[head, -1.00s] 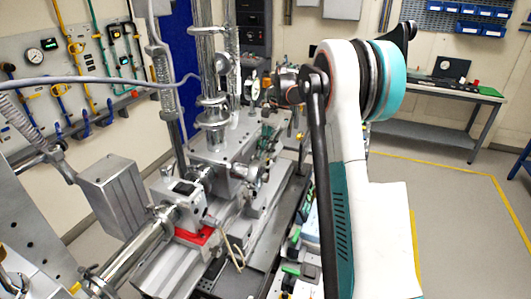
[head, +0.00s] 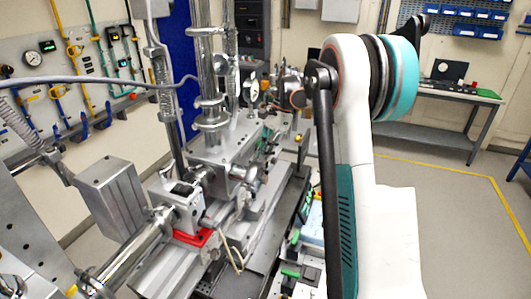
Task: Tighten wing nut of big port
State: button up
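The beamline assembly (head: 222,150) of metal tubes, flanges and blocks stands left of centre in the head view. A vertical steel tube with flange clamps (head: 212,122) rises from its middle block. A horizontal tube (head: 140,245) runs to the lower left. My own white, black and teal arm fills the centre right. My gripper is not identifiable in the view.
A grey box (head: 113,196) sits beside the assembly at the left. A wall panel (head: 65,75) with gauges and coloured lines is behind it. A side table (head: 432,134) stands at the back right under blue bins (head: 470,20). The right floor is clear.

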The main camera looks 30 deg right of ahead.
jog(key=shift+o, duration=0.6)
jog(key=v, duration=1.2)
jog(key=shift+w, duration=0.1)
